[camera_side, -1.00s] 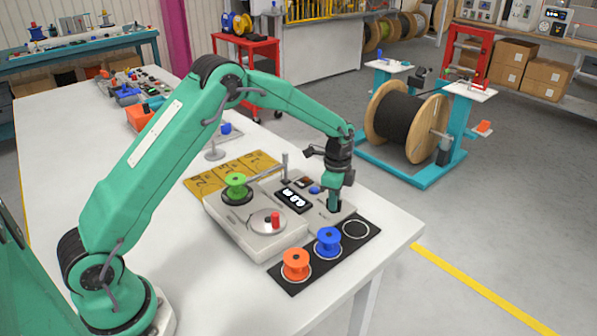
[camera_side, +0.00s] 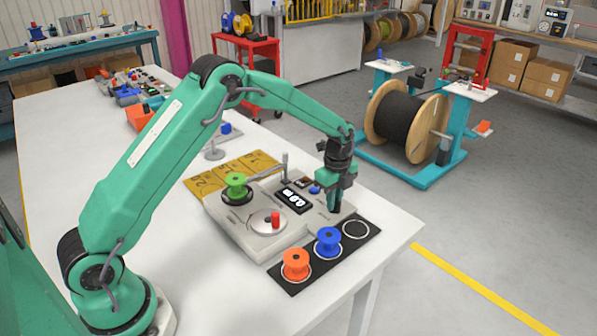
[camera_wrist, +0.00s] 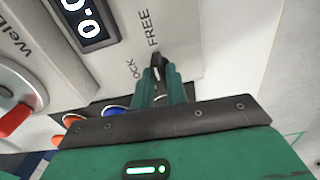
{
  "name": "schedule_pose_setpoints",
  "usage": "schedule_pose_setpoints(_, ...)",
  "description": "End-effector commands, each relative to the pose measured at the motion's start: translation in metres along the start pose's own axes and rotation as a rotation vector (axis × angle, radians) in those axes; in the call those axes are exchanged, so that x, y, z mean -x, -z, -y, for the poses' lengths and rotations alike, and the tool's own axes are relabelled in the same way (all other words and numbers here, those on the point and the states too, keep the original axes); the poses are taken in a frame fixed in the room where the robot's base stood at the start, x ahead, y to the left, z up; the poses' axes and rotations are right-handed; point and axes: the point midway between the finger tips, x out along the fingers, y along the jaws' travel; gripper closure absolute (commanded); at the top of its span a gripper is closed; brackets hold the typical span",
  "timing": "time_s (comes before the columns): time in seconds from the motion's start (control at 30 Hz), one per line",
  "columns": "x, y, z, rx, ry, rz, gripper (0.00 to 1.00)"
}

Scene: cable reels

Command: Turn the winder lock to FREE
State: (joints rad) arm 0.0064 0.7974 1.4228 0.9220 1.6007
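The winder (camera_side: 250,232) is a pale grey unit on the white table. Its dark lock knob (camera_wrist: 157,62) shows in the wrist view between my fingertips. The word FREE (camera_wrist: 152,27) is printed just beyond the knob's tip, and the partly covered word LOCK (camera_wrist: 132,76) lies to its left. The knob's visible end points up the picture, close to FREE. My gripper (camera_side: 335,208) points straight down at the winder's right end. In the wrist view its green fingers are shut on the knob, hiding its lower part.
A green spool (camera_side: 236,184) sits on the winder, near a crank with a red handle (camera_side: 275,219). Orange (camera_side: 295,263) and blue (camera_side: 328,240) spools stand on a black mat in front; its right-hand ring (camera_side: 356,229) is empty. A display (camera_side: 294,198) sits left of my gripper.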

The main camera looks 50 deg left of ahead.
Motion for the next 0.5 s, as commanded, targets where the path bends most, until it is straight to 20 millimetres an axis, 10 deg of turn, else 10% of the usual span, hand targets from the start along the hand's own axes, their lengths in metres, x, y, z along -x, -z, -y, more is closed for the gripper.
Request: schedule_pose_setpoints(0.5,0.0075,-0.0004,0.0007,0.003,0.003,0.000,0.69)
